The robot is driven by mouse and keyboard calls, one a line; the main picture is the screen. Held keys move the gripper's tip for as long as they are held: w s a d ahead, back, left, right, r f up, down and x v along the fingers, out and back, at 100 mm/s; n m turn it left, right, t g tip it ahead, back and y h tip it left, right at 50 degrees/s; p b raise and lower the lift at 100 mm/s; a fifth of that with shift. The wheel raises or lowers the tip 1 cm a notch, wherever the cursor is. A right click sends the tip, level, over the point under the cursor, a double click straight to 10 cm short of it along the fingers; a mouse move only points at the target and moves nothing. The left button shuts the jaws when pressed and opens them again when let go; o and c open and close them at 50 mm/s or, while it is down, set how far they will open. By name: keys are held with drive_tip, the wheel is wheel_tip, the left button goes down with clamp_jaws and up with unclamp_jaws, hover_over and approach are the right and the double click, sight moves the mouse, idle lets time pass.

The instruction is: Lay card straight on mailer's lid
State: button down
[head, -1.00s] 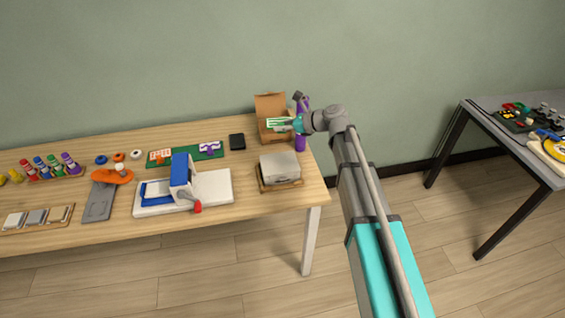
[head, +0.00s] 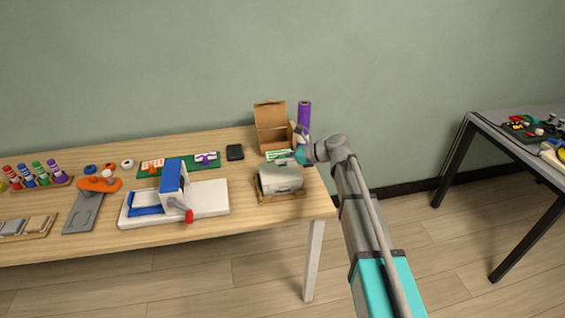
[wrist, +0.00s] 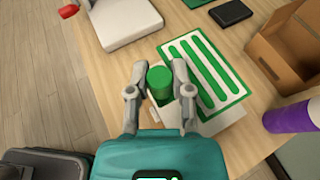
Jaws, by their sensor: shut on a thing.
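The card (head: 276,154), white with green stripes, lies roughly level in front of the open cardboard box. My gripper (wrist: 160,92) is closed around a green cylinder (wrist: 160,78), apparently the card's grip. A pale surface (wrist: 222,121) shows below the card; I cannot tell whether it is part of it. The cardboard box (head: 272,138), possibly the mailer, stands behind with its lid (head: 269,112) raised. I cannot tell whether the card touches anything below.
A grey rounded object (head: 281,180) sits on a wooden tray just in front of the card. A purple roll (head: 304,118) stands right of the box. A black flat device (head: 235,152) and a white-based machine (head: 208,197) are to the left. Bare wood lies between.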

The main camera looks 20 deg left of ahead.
sight(283, 180)
idle(0.4)
drive_tip(key=shift+f+b, duration=2.95)
drive_tip(key=shift+f, duration=0.05)
drive_tip(key=shift+f+b, duration=0.45)
drive_tip(key=shift+b, duration=0.05)
drive_tip(key=shift+c, duration=2.2)
unclamp_jaws()
drive_tip(key=shift+r, duration=0.2)
wheel_tip(283, 180, up, 8)
drive_tip(key=p, duration=0.8)
drive_tip(key=shift+f, duration=0.2)
wheel_tip(283, 180, up, 23)
drive_tip(key=m+t+p, duration=0.2)
drive_tip(key=t+p, duration=0.1)
drive_tip(key=p, duration=1.9)
drive_tip(key=shift+f+m+p, duration=0.2)
drive_tip(key=shift+m+p, duration=0.1)
drive_tip(key=shift+p, duration=0.05)
